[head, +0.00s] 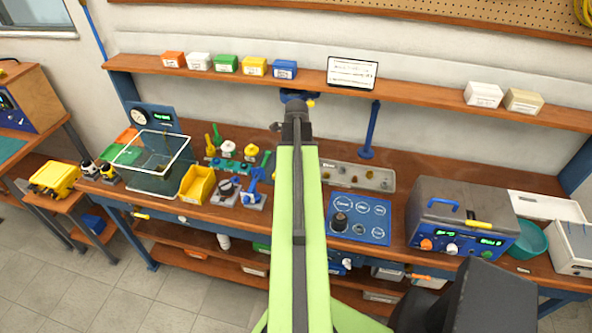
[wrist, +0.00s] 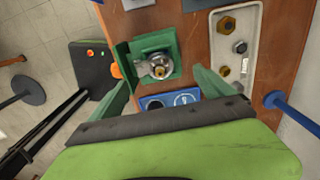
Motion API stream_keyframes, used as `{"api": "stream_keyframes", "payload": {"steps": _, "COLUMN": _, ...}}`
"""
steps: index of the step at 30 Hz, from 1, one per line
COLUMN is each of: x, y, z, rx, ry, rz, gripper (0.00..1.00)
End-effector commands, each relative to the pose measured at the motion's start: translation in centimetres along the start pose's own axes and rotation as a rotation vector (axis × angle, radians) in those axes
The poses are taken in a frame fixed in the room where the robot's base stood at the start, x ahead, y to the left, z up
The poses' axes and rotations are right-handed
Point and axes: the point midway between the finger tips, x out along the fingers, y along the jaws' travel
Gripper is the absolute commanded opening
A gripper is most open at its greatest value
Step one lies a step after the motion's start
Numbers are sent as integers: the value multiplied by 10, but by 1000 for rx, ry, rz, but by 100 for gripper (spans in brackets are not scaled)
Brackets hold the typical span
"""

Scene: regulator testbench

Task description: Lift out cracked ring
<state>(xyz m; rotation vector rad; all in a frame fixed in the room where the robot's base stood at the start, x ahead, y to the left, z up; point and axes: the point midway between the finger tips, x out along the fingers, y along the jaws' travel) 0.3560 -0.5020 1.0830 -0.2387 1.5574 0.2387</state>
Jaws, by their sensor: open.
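In the wrist view a round metal regulator part (wrist: 158,66) sits in a green square holder (wrist: 132,56) on the wooden bench. Its rounded centre faces the camera. I cannot make out a cracked ring on it. My gripper (wrist: 163,76) is open, with one green finger at each side of the holder and nothing between them that it grips. I cannot tell how far above the part the fingers are. In the head view my arm covers the holder and the fingers.
A grey tray (head: 334,181) with small fittings lies right of my arm; brass pieces show in the wrist view. A blue panel with circles (head: 372,236) lies in front. A grey instrument (head: 462,208) stands farther right. A yellow bin (head: 197,184) and clear tank (head: 155,170) stand left.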

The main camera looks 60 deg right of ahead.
Motion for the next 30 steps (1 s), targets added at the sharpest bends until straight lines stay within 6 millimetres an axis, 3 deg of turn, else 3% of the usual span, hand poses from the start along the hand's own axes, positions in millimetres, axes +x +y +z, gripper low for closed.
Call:
{"api": "stream_keyframes", "payload": {"steps": 1, "x": 13, "y": 0, "z": 0, "rx": 0, "ry": 0, "rz": 0, "gripper": 92}}
{"api": "stream_keyframes", "payload": {"steps": 13, "x": 56, "y": 0, "z": 1, "rx": -2, "ry": 0, "rz": 0, "gripper": 92}}
{"api": "stream_keyframes", "payload": {"steps": 30, "x": 61, "y": 0, "z": 1, "rx": -3, "ry": 0, "rz": 0, "gripper": 92}}
